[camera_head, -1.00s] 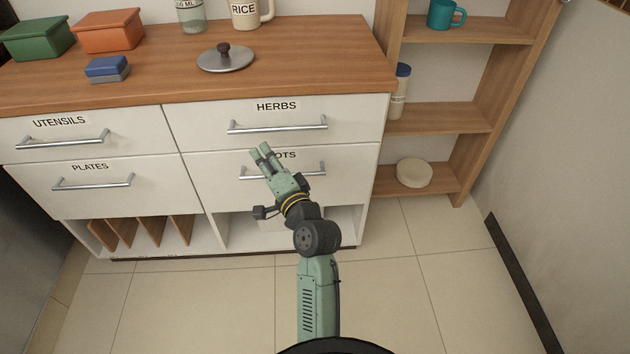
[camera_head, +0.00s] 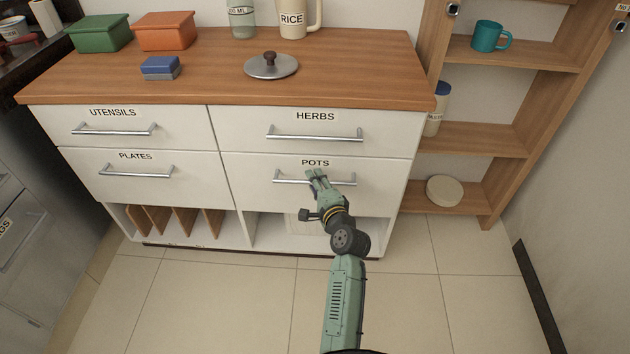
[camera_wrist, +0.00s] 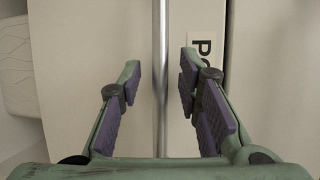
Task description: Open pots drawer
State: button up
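The pots drawer (camera_head: 375,184) is the lower right drawer of the white cabinet, labelled POTS, and its front is flush with the cabinet. Its silver bar handle (camera_head: 288,181) runs across the front below the label. My gripper (camera_head: 314,173) is at the middle of this handle. In the wrist view, the handle (camera_wrist: 160,60) runs lengthwise between the two open fingers of my gripper (camera_wrist: 158,90), with a gap on each side. Part of the label (camera_wrist: 205,45) shows beside the right finger. The fingers hide a small part of the handle in the head view.
The herbs drawer (camera_head: 240,121) is above, and the utensils and plates drawers are to the left; all are shut. Open cubbies with upright boards (camera_head: 187,221) are below. A wooden shelf (camera_head: 490,139) stands at the right. The tiled floor in front is clear.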

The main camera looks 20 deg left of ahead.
jog(key=shift+w+a, duration=0.2)
jog(key=shift+c, duration=0.5)
grip_shut()
dwell(0.4)
